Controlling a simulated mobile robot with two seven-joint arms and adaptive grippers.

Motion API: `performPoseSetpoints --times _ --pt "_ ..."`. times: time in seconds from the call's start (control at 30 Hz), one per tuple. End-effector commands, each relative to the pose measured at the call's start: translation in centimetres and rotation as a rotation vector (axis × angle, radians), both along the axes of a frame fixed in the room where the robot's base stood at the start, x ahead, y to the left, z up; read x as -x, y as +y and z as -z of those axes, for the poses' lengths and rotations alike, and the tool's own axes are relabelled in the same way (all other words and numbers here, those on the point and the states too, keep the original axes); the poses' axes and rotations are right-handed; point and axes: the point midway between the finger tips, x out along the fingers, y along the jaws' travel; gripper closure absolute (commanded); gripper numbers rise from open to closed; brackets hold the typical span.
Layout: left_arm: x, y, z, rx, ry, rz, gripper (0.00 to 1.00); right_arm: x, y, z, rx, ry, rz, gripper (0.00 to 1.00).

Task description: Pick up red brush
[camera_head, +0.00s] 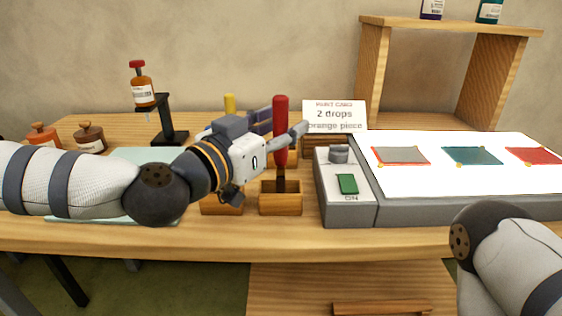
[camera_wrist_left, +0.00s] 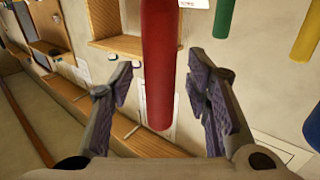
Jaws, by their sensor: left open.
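The red brush (camera_head: 281,132) stands upright, its dark lower end in a small wooden holder (camera_head: 281,204) at the front of the table. In the left wrist view its red handle (camera_wrist_left: 159,60) runs down between the two fingers. My left gripper (camera_head: 283,124) is at the handle, fingers spread on either side of it. In the left wrist view the open left gripper (camera_wrist_left: 163,90) shows gaps on both sides of the handle. My right arm shows at the lower right, but its gripper is out of view.
A yellow handle (camera_head: 230,103) stands behind my left gripper; green and blue handles show in the left wrist view. A switch box (camera_head: 346,193) and light panel (camera_head: 480,183) stand right of the holder. A paint card (camera_head: 334,116) stands behind.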

Motion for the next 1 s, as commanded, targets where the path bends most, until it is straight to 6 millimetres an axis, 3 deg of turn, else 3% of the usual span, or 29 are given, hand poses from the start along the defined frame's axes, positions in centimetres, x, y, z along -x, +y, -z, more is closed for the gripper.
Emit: performPoseSetpoints --times 0.2,0.4,0.77,0.87,0.97,1.0 --pt "-0.1 -0.1 -0.1 0.001 -0.001 0.0 0.56 0.0 0.0 0.0 0.0 0.0 0.0 1.0" --pt "-0.1 -0.1 0.0 0.0 0.0 0.0 1.0 0.0 0.0 0.0 0.0 0.0 0.0 1.0" --pt "-0.1 -0.1 -0.4 0.0 -0.003 0.0 1.0 -0.1 0.0 -0.1 0.0 -0.003 0.0 1.0" --pt "0.0 -0.1 -1.7 -0.002 -0.009 0.002 1.0 -0.4 0.0 -0.4 0.0 -0.015 0.0 1.0" --pt "0.1 -0.1 -4.3 -0.001 -0.017 0.0 1.0 -1.1 0.0 -1.1 0.0 -0.038 0.0 1.0" --pt "1.1 0.0 -5.4 -0.002 -0.019 0.003 1.0 -1.6 0.0 -1.6 -0.001 -0.058 0.001 1.0"
